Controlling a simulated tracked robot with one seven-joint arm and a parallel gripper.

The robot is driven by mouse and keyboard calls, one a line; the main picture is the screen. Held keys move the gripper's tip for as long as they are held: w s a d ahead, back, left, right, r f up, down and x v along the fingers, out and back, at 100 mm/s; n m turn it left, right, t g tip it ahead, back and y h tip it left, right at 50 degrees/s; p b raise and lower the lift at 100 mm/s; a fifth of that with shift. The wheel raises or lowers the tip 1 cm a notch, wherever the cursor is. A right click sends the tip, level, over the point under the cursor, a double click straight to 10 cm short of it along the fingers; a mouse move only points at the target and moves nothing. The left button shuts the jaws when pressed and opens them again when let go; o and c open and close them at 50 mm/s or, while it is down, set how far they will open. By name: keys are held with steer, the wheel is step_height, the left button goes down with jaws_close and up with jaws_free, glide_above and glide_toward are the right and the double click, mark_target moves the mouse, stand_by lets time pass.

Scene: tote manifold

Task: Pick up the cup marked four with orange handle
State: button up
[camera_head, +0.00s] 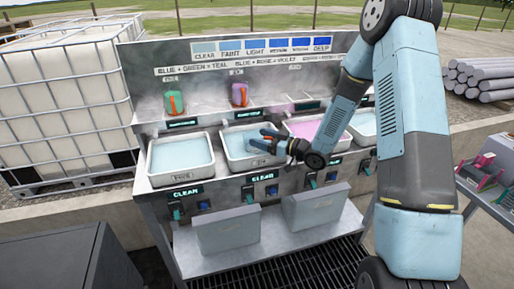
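My gripper (262,138) is above the second tray from the left, pointing left, and its two fingers look apart with nothing clear between them. A green cup (170,98) with an orange handle stands on the back ledge, up and left of my gripper. A purple cup (236,91) with an orange-red handle stands on the same ledge, behind and left of my gripper. No number four is readable on either cup. My arm covers the right part of the ledge.
White trays of liquid line the bench: the left tray (151,170), the second tray (228,160) below my gripper, and a pink-filled tray (291,124). Two grey boxes (228,232) stand on the lower shelf. A caged white tank (60,85) is at left.

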steer(key=c, duration=0.6)
steer(key=shift+r, duration=0.1)
